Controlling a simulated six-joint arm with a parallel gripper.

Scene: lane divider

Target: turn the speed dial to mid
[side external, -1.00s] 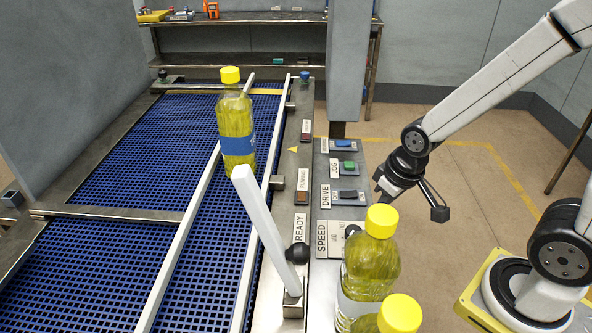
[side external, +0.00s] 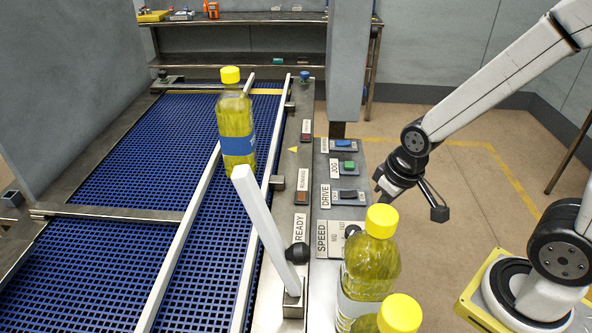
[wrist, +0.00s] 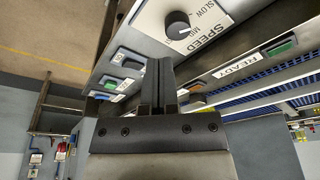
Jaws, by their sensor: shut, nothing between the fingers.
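The speed dial (wrist: 178,25) is a dark round knob on a white plate (wrist: 205,18) lettered SPEED, SLOW and MID in the wrist view. Which mark its pointer meets is too small to tell. In the side view the SPEED plate (side external: 323,240) is on the right-hand console, and the dial (side external: 351,231) is partly hidden behind a bottle's yellow cap. My gripper (wrist: 158,62) is shut and empty, its fingertips apart from the dial in the wrist view. In the side view my gripper (side external: 381,192) hangs at the console's right edge, its fingertips hard to make out.
Bottles with yellow caps (side external: 381,222) stand close in front of the dial. DRIVE (side external: 347,196) and JOG (side external: 349,167) switches sit farther back. Another bottle (side external: 236,125) stands on the blue conveyor (side external: 150,145).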

